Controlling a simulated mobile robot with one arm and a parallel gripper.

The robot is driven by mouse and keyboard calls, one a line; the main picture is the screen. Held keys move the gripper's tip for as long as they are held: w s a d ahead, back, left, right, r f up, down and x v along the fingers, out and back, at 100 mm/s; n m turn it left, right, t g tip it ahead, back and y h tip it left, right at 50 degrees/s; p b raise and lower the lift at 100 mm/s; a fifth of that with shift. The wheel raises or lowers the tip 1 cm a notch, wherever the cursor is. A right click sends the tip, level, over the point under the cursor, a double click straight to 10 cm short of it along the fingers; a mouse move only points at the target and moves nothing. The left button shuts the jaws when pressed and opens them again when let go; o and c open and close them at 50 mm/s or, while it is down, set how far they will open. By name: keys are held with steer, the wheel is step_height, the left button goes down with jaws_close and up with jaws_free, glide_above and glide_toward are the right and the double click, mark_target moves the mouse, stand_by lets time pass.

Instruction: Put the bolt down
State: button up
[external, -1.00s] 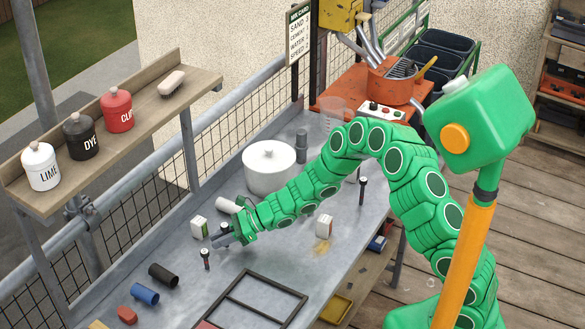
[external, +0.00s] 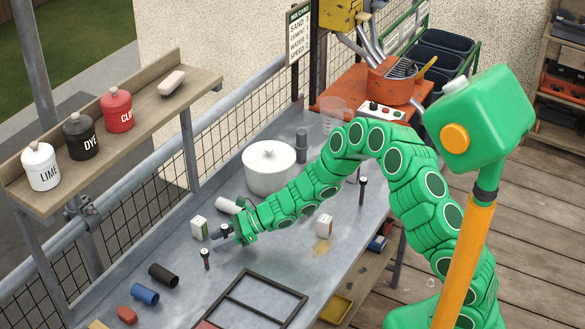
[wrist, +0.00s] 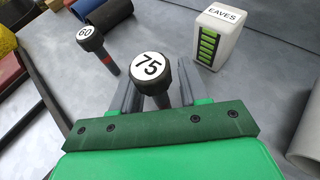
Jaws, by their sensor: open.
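A black bolt with a white cap marked 75 (wrist: 150,68) stands between the fingers of my gripper (wrist: 156,92) in the wrist view. The fingers are spread, with a gap visible on its right side. Its lower shaft is hidden behind my gripper's front plate, so I cannot see its foot. In the external view my gripper (external: 222,239) is low over the grey bench (external: 185,300), and the bolt's dark head (external: 227,229) shows by the fingers. Another bolt, marked 60 (wrist: 91,38), stands to the left; it also shows in the external view (external: 206,258).
A white EAVES box (wrist: 213,38) stands close right of the fingers. A white cylinder (external: 229,205) lies behind it. Black (external: 163,275) and blue (external: 145,294) tubes lie toward the front left. A dark frame (external: 258,300) lies in front. A lidded white pot (external: 269,170) stands farther back.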

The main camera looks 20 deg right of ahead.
steer(key=v, duration=1.2)
